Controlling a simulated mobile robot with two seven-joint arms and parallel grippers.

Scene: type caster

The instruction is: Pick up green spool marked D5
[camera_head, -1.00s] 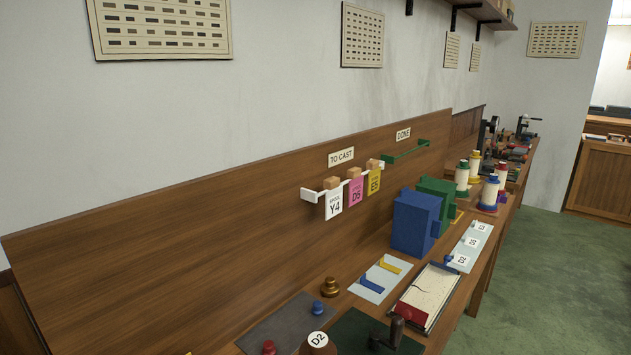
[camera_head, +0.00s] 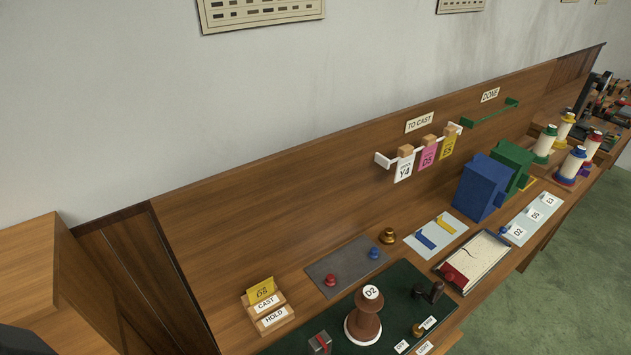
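A spool with green ends and a pale wound body (camera_head: 544,145) stands upright in the group of spools at the right end of the bench. I cannot read a D5 mark on it. Beside it stand a yellow-ended spool (camera_head: 563,130), a blue-ended spool (camera_head: 569,168) and a red-ended spool (camera_head: 590,148). Neither of my grippers is in view.
Blue (camera_head: 482,190) and green (camera_head: 512,163) blocks stand between the foreground and the spools. Cards, including a pink one (camera_head: 428,156), hang under TO CAST. A sand tray (camera_head: 478,258) lies near the front edge. A CAST/HOLD block (camera_head: 268,312) stands lower left.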

